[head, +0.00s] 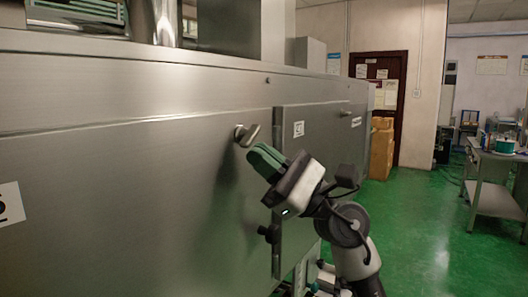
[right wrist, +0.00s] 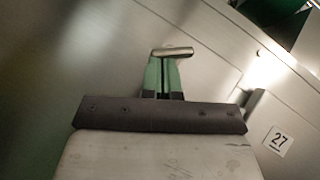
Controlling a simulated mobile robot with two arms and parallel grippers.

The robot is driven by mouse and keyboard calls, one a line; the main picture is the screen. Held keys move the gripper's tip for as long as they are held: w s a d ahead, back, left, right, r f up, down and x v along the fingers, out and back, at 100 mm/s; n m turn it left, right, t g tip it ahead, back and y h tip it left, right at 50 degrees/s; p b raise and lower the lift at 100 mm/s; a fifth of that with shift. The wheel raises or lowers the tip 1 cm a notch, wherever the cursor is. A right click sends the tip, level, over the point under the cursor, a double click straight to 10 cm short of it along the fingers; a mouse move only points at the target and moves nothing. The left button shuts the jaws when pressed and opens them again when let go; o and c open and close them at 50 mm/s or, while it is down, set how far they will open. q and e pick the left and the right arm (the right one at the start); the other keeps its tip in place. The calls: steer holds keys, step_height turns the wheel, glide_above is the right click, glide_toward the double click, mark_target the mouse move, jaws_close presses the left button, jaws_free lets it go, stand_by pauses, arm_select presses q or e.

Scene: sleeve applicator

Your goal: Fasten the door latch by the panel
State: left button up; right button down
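A metal door latch (head: 246,134) with a short bar handle sticks out of the grey steel panel (head: 150,180) on the cabinet's side. My right gripper (head: 262,158) has green fingers, just below and right of the latch. In the right wrist view, the latch's bar (right wrist: 172,52) lies across the far end of the green fingers (right wrist: 164,76). The fingers are close together with a narrow strip between them; whether they are shut, or touch the latch, is unclear. My left gripper is out of view.
A raised panel edge (head: 278,125) stands right of the latch, with a black knob (head: 268,233) low beside it. Another latch (head: 345,113) is farther along. Cardboard boxes (head: 381,150) and a metal table (head: 497,180) stand beyond open green floor (head: 430,240).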

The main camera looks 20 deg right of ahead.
steer(key=shift+s+a+r+m+t+h+p, duration=0.15)
steer(key=shift+m+t+h+p, duration=0.45)
steer(key=shift+m+t+p, duration=0.85)
steer(key=shift+s+a+m+t+h+p, duration=0.2)
steer(key=shift+m+t+h+p, duration=0.5)
steer(key=shift+m+t, duration=0.85)
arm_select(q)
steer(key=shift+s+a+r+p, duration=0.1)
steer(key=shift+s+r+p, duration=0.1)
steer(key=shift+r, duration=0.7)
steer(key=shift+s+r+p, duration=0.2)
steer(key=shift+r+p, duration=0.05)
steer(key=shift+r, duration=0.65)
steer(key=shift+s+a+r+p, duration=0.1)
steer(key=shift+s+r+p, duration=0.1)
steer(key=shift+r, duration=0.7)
arm_select(e)
steer(key=shift+a+m, duration=0.1)
steer(key=shift+m, duration=0.2)
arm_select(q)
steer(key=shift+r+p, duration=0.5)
arm_select(e)
steer(key=shift+s+a+g, duration=0.15)
steer(key=shift+a+g, duration=0.05)
steer(key=shift+g, duration=0.1)
